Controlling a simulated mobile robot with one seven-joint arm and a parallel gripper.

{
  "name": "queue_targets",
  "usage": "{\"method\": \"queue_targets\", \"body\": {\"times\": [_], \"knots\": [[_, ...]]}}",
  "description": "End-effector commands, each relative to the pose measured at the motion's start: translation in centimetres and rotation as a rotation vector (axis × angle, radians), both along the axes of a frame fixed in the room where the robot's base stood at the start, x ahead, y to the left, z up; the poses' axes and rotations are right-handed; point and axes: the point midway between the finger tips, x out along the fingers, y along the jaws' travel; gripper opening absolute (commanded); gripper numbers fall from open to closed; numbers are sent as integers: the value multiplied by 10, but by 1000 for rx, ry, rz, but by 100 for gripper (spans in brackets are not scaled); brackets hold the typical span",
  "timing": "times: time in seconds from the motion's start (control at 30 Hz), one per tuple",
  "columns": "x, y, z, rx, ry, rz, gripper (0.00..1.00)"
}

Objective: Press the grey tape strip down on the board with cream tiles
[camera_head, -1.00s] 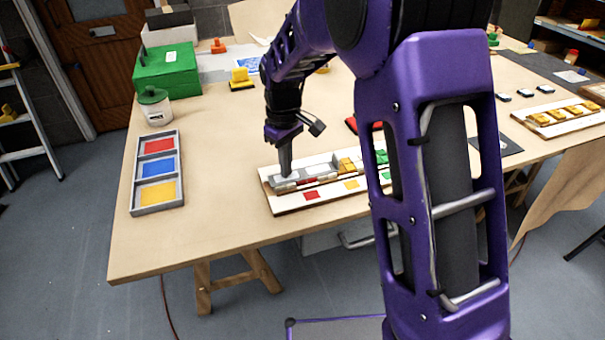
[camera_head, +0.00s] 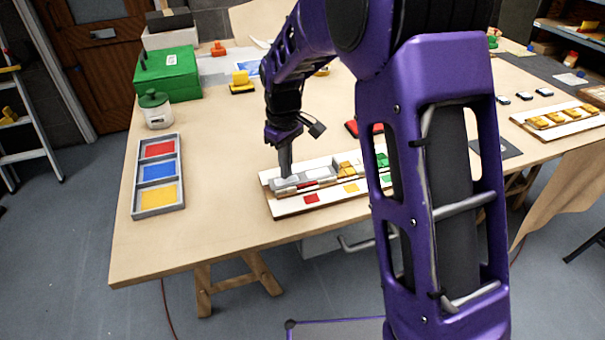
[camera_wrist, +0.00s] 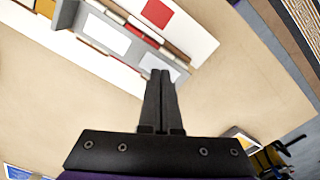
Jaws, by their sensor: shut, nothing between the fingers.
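The board (camera_head: 284,208) lies on the table, a long pale panel with a row of raised pieces and red, yellow and green squares along its front. The grey tape strip (camera_head: 300,182) lies along the left part of the row, with white patches on it. It also shows in the wrist view (camera_wrist: 93,22). My gripper (camera_head: 287,174) is shut and empty, pointing down at the strip's left end. In the wrist view the closed fingertips (camera_wrist: 161,72) overlap the strip's end; contact looks likely but is hard to confirm. The cream tiles under the strip are mostly hidden.
A grey tray (camera_head: 138,187) with red, blue and yellow compartments lies to the left. A white jar with a green lid (camera_head: 155,108) and a green box (camera_head: 167,74) stand behind it. A second board (camera_head: 550,128) is at the right. My arm hides the board's right part.

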Motion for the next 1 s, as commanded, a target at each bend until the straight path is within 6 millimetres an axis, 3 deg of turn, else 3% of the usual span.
{"method": "queue_targets", "body": {"times": [0.7,1.0], "knots": [[1,0,60,0,-3,0,0],[0,0,66,0,0,0,0]]}}
